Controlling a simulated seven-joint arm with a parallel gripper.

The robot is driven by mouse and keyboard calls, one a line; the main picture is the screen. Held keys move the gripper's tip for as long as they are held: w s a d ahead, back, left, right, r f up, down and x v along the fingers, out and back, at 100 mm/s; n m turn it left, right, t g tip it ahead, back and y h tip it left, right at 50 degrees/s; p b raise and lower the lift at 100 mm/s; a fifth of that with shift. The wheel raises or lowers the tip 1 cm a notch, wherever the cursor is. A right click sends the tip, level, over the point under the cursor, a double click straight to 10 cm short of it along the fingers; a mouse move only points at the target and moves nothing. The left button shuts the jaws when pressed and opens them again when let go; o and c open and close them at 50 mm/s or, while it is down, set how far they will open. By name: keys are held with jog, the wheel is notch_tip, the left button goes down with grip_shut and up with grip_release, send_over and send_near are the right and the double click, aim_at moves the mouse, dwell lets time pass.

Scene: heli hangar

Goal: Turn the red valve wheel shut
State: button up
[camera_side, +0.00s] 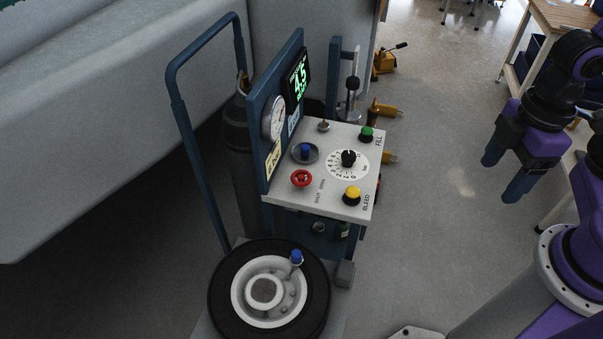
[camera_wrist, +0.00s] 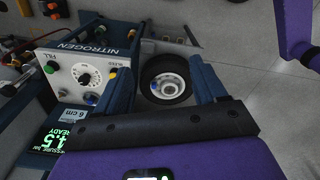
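The red valve wheel (camera_side: 301,178) sits at the front left of the white control panel (camera_side: 278,200), beside lettering that seems to read SHUT and OPEN. In the wrist view it is too small to make out clearly. My gripper (camera_side: 506,172) is at the right of the side view, well apart from the panel, with its fingers spread and nothing between them. In the wrist view my gripper (camera_wrist: 164,78) also shows open, with the panel to its left and the tyre beyond its fingers.
The panel carries a green FILL button (camera_side: 367,133), a yellow BLEED button (camera_side: 352,194), a black dial knob (camera_side: 348,157) and a blue knob (camera_side: 306,150). A lit display (camera_side: 299,80) and a gauge (camera_side: 275,119) stand behind. A tyre (camera_side: 223,292) lies in front. Open floor separates gripper and cart.

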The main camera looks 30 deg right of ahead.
jog(key=shift+o, duration=0.8)
jog(key=w+a+n, duration=0.2)
jog(key=w+a, duration=0.6)
jog(key=w, duration=0.3)
jog(key=shift+a+r, duration=0.15)
jog(key=shift+a, duration=0.1)
jog(key=n, duration=0.5)
send_over(301, 176)
notch_tip(301, 176, down, 10)
notch_tip(301, 176, down, 17)
jog(key=shift+f, duration=0.15)
jog(key=c, duration=1.1)
